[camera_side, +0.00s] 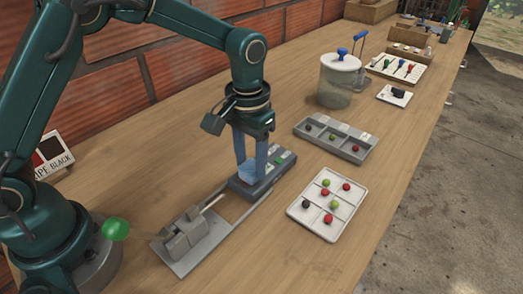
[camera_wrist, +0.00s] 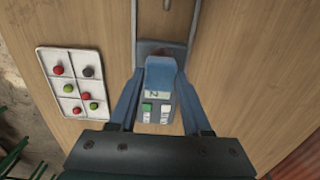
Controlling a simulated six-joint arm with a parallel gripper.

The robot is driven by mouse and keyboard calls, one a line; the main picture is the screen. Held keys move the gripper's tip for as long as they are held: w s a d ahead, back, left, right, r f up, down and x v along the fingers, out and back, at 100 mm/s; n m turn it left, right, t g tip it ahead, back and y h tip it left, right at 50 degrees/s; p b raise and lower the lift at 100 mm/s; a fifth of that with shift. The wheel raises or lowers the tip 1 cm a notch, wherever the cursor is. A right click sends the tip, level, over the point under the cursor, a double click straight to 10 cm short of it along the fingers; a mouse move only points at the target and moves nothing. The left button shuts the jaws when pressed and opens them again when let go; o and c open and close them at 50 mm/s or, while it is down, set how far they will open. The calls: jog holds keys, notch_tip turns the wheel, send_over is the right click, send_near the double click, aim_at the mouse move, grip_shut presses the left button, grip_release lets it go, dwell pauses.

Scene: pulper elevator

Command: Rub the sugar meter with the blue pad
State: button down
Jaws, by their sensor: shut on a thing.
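The sugar meter (camera_side: 270,172) is a dark grey block with a green button, lying on the wooden bench below my gripper. In the wrist view the meter (camera_wrist: 156,104) shows a small display and green and white buttons. My gripper (camera_side: 248,165) points down with its blue fingers over the meter's near end. It is shut on the blue pad (camera_side: 246,174), which is low at the meter; I cannot tell if they touch. In the wrist view the pad (camera_wrist: 162,70) is between the fingertips, partly hard to tell from them.
A white sectioned tray (camera_side: 312,224) and a grey tray (camera_side: 345,152) hold coloured berries. A lidded jar (camera_side: 336,90) stands behind.

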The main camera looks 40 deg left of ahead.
jog(key=shift+s+r, duration=0.1)
jog(key=shift+s, duration=2.1)
notch_tip(320, 180, up, 8)
